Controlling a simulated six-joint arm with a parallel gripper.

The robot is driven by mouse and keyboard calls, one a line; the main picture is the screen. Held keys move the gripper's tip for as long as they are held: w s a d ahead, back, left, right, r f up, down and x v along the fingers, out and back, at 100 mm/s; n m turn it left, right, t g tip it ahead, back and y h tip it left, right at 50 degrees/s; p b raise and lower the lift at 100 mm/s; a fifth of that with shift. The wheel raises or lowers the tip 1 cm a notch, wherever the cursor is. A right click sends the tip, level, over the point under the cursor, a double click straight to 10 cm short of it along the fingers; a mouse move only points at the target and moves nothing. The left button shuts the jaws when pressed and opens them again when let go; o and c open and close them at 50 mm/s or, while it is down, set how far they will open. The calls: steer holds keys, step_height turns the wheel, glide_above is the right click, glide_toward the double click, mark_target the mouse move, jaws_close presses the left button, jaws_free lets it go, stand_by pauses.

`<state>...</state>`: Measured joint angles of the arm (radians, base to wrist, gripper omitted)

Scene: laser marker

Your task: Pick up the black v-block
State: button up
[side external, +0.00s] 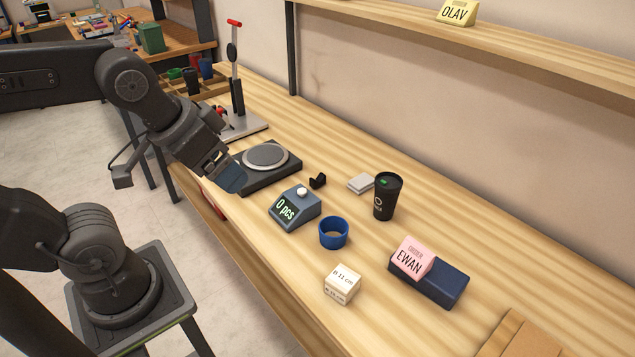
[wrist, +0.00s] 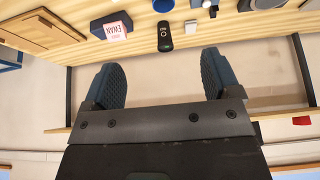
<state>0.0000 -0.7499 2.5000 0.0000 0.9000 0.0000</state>
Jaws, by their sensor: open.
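A small dark shape near the top edge of that view may be the v-block; I cannot tell for sure.

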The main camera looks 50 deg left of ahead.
steer(key=shift+c, duration=0.2)
steer(key=m+g+y, duration=0.4)
steer(key=m+g, duration=0.2)
steer(key=m, duration=1.2)
glide_above(317, 180)
steer(key=d, duration=0.3)
steer(key=f, duration=2.5)
steer(key=shift+a+f, duration=0.1)
steer(key=shift+a, duration=0.15)
steer(key=shift+x, duration=3)
